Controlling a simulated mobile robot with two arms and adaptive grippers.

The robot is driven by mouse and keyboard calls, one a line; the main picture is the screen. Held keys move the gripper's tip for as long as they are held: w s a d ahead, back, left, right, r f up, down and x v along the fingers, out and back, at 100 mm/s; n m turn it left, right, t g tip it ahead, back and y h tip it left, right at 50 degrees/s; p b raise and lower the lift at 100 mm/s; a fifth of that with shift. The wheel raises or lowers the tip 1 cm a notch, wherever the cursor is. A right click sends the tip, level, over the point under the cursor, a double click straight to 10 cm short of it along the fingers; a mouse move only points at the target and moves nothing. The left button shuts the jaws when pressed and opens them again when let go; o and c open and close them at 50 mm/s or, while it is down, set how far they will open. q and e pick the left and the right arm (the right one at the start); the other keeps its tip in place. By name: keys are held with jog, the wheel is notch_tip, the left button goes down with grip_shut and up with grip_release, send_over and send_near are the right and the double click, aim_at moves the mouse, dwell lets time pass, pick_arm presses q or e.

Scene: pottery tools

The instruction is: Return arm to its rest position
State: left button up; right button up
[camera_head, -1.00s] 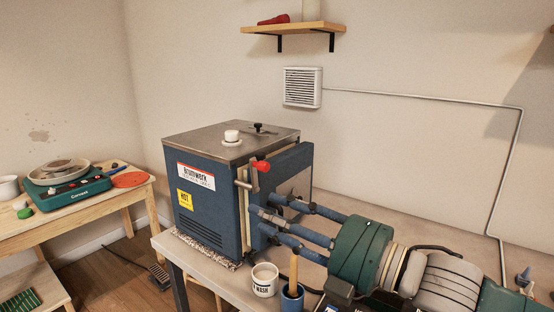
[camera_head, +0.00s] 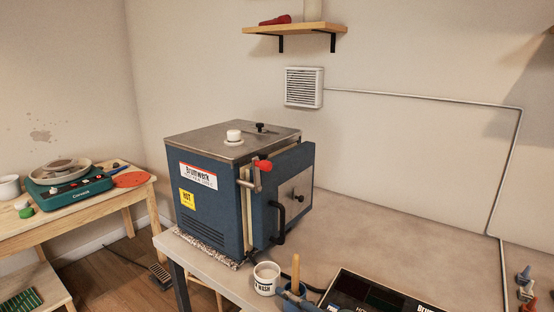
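The blue kiln (camera_head: 215,190) stands on the grey worktable. Its door (camera_head: 298,180) faces right, with a dark handle (camera_head: 279,220) and a red-knobbed latch (camera_head: 262,166) at its edge. A pale seam shows between door and body; I cannot tell whether the door is fully shut. My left gripper is out of view.
A white mug (camera_head: 266,279) and a cup with a wooden handle (camera_head: 295,270) stand by the kiln's front. A dark panel (camera_head: 375,293) lies to the right. Small tools (camera_head: 525,285) are at the far right. A pottery wheel (camera_head: 70,190) sits on the left table.

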jog(key=s+d+f+m+g+h, duration=0.25)
jog(key=s+d+f+m, duration=0.2)
jog(key=f, duration=0.35)
jog(key=s+d+f+m+g+h, duration=0.1)
jog(key=s+d+f+m+h, duration=0.3)
jog(key=f, duration=0.3)
jog(key=s+d+f+m+g+h, duration=0.1)
jog(key=s+d+f+m+g, duration=0.15)
jog(key=s+d+f, duration=0.4)
jog(key=s+d+f+m+g+h, duration=0.1)
jog(key=s+d+f+m+g, duration=0.2)
jog(key=s, duration=0.7)
notch_tip(320, 180, down, 25)
jog(key=s+d+f+n+g, duration=0.1)
jog(key=s+d+f, duration=0.1)
jog(key=s+f, duration=1.6)
jog(key=shift+s+d+f+g, duration=0.2)
jog(key=shift+d+f+g, duration=0.05)
jog(key=shift+f+g, duration=0.15)
